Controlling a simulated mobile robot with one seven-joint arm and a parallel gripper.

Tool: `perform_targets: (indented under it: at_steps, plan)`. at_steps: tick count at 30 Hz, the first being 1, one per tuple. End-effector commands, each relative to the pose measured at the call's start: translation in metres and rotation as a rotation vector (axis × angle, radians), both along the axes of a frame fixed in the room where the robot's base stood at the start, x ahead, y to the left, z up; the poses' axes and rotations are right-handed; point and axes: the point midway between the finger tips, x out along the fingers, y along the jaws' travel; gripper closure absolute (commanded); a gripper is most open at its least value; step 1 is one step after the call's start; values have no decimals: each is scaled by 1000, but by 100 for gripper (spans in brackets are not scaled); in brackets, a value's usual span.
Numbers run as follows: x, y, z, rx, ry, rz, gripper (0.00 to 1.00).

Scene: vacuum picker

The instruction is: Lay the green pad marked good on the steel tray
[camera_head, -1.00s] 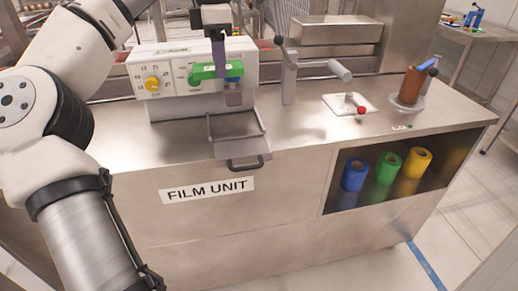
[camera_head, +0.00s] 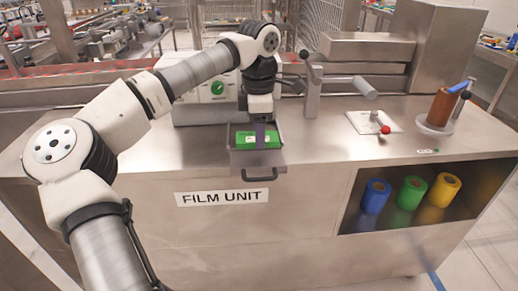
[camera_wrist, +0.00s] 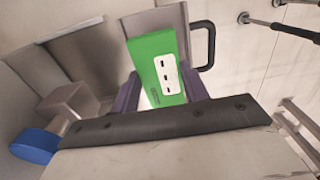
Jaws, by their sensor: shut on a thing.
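The green pad (camera_head: 245,142) has a white label with dark marks; the wording is too small to read. My gripper (camera_head: 261,136) points down and is shut on the pad. In the wrist view, the pad (camera_wrist: 151,47) sits between the two purple fingers of my gripper (camera_wrist: 164,91). The steel tray (camera_head: 258,159), with a dark handle at its front, is right under and around the pad in the head view. I cannot tell whether the pad touches the tray floor. The tray (camera_wrist: 107,52) also shows beside the pad in the wrist view.
The film unit's bench top (camera_head: 325,145) is clear right of the tray. A lever post (camera_head: 313,95), a white plate with a red knob (camera_head: 385,129) and a brown roll (camera_head: 440,106) stand farther right.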

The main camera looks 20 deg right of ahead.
Motion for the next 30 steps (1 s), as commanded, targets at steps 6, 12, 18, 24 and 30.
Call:
perform_targets:
  at_steps: [6, 12, 18, 24, 30]
  plan:
    - [0, 0, -16, 0, -1, 0, 78]
    - [0, 0, -44, 0, 1, 1, 78]
    - [0, 0, -54, 0, -1, 1, 78]
    - [0, 0, -56, 0, -1, 1, 78]
    - [0, 0, -57, 0, -1, 0, 46]
